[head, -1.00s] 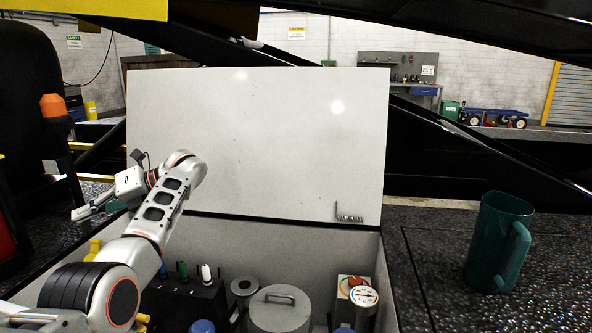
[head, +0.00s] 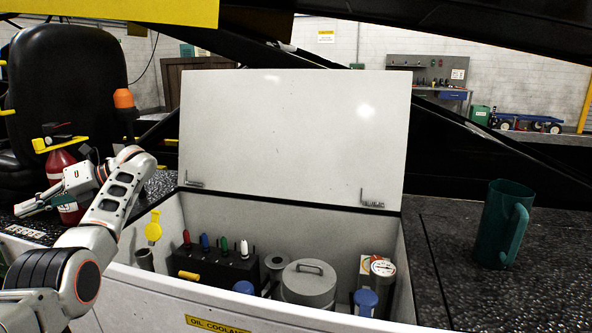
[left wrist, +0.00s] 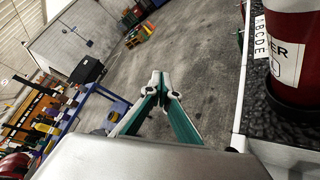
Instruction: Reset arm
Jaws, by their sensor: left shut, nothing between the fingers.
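My left arm comes in from the left in the head view. Its gripper (head: 36,205) points left, beside a red bottle (head: 62,172) on the dark deck left of the open compartment. In the left wrist view the gripper's teal-lined fingers (left wrist: 160,92) meet at their tips, shut and empty, over a grey concrete floor. The red bottle (left wrist: 297,55), with a white label, stands at the right there, apart from the fingers. My right gripper is not in view.
The white compartment (head: 150,285) has its lid (head: 290,135) raised. Inside are a grey lidded pot (head: 308,284), a black block with coloured knobs (head: 215,268) and a gauge (head: 382,268). A teal jug (head: 503,225) stands on the right deck. A black seat (head: 65,85) is behind left.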

